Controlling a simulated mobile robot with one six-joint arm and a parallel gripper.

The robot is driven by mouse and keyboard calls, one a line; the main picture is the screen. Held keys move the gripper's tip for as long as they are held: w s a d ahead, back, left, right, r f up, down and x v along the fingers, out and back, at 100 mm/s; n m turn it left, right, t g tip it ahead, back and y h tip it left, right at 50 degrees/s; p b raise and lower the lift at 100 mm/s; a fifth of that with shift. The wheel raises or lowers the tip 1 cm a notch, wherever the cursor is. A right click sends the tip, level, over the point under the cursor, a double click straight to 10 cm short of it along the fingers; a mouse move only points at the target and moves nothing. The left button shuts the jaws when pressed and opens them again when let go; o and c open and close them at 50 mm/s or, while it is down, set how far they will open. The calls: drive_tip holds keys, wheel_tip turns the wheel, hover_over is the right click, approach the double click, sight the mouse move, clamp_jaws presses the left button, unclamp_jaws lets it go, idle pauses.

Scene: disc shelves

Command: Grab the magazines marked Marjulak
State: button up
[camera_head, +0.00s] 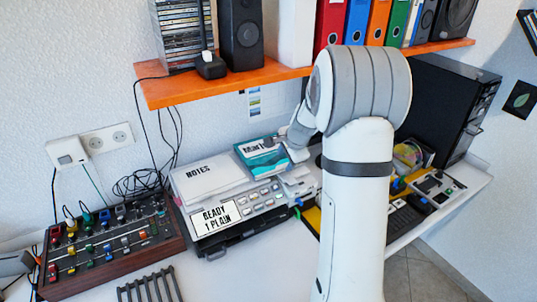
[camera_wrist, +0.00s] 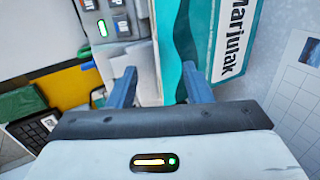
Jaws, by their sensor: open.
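The magazines marked Marjulak (camera_head: 258,157) are a white and teal stack lying on top of the printer, beside the paper marked NOTES. In the wrist view, the Marjulak magazines (camera_wrist: 215,35) fill the upper right, with the black lettering running along their white band. In the head view, my gripper (camera_head: 293,148) is at the right end of the magazines, partly hidden by my arm.
The printer (camera_head: 255,213) has a READY 1 PLAIN label. An orange shelf (camera_head: 210,83) with discs, speakers and binders hangs above. A mixer panel (camera_head: 105,245) stands left, a black computer tower (camera_head: 445,105) right. Bare white desk shows in front of the printer.

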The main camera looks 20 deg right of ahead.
drive_tip(key=x, duration=0.4)
drive_tip(key=shift+c, duration=0.2)
drive_tip(key=shift+s, duration=0.15)
clamp_jaws()
idle(0.4)
